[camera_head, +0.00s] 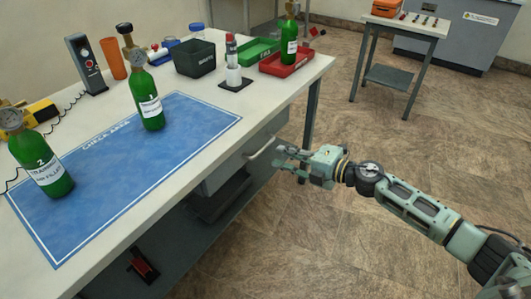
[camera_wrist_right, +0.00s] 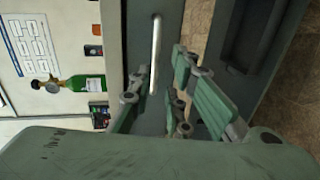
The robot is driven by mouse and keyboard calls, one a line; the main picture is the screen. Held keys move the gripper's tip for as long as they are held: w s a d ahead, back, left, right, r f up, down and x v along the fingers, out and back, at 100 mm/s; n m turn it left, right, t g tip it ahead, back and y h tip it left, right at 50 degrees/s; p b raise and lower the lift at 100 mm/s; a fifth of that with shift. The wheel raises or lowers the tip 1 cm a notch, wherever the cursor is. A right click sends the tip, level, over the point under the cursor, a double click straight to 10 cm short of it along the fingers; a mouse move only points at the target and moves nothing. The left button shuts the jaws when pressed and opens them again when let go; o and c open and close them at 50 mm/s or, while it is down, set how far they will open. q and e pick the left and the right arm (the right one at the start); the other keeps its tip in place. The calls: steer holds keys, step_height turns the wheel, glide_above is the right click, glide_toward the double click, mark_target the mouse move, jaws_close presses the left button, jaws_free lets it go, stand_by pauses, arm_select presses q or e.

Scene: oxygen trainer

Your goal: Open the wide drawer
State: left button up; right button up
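The wide drawer (camera_head: 236,163) sits under the tabletop, with a pale bar handle (camera_head: 261,147) on its grey front. In the right wrist view the handle (camera_wrist_right: 156,52) stands out as a light bar in front of the grey drawer face (camera_wrist_right: 138,22). My right gripper (camera_head: 282,155) is just in front of the handle. Its fingers are open. In the right wrist view the fingertips of my right gripper (camera_wrist_right: 160,75) lie on either side of the handle's near part. Whether they touch it I cannot tell. The drawer looks shut. My left gripper is not in view.
The table carries a blue mat (camera_head: 110,165), green cylinders (camera_head: 146,98), a black bin (camera_head: 195,57), a green tray (camera_head: 257,50) and a red tray (camera_head: 287,63). A lower shelf (camera_head: 180,245) lies beneath.

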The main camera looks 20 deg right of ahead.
mark_target(264, 146)
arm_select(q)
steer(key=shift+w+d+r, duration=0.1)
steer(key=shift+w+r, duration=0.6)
arm_select(e)
steer(key=shift+r+x, duration=0.15)
steer(key=shift+x, duration=1.8)
steer(key=shift+r+x, duration=0.15)
steer(key=shift+x, duration=1.8)
steer(key=shift+s+a, duration=0.1)
steer(key=shift+a, duration=0.1)
steer(key=shift+c, duration=0.5)
jaws_close()
